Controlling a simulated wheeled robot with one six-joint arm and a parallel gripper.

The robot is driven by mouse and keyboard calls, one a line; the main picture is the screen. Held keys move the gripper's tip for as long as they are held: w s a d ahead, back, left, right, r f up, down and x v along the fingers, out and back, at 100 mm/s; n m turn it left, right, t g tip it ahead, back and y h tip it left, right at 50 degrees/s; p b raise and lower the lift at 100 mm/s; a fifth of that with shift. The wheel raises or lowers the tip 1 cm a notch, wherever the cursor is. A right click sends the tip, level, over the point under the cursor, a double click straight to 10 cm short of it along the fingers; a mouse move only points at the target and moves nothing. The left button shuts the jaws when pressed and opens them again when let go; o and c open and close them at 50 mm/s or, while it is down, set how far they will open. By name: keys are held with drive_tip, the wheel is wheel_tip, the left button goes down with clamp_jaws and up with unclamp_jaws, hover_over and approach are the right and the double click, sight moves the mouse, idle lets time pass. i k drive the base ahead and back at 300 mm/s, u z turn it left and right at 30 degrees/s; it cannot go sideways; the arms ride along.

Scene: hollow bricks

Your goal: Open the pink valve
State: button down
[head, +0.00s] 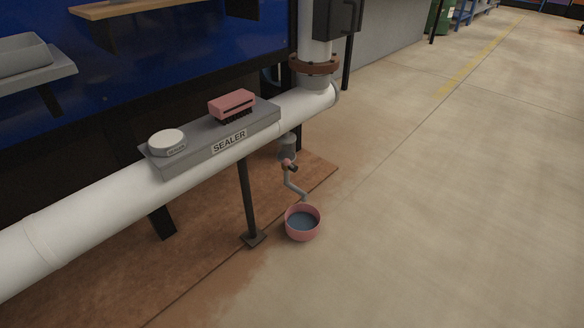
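A small pink valve (286,162) with a dark part at its front sits on a thin grey spout (293,186) below the white pipe, right of centre. The valve is small in the picture, so I cannot tell which way its handle is turned. The spout bends down toward a pink bowl (302,234) on the floor, which holds greyish-blue liquid. My gripper is not in view.
A grey shelf labelled SEALER (205,142) on the white pipe (80,222) holds a pink brush (231,103) and a round white tin (167,141). A dark support post (249,200) stands left of the bowl. The concrete floor to the right is clear.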

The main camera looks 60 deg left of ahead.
sight(293, 168)
drive_tip(key=u, duration=0.45)
drive_tip(key=i, duration=0.65)
drive_tip(key=u, duration=1.05)
drive_tip(key=i, duration=0.35)
drive_tip(key=u, duration=0.3)
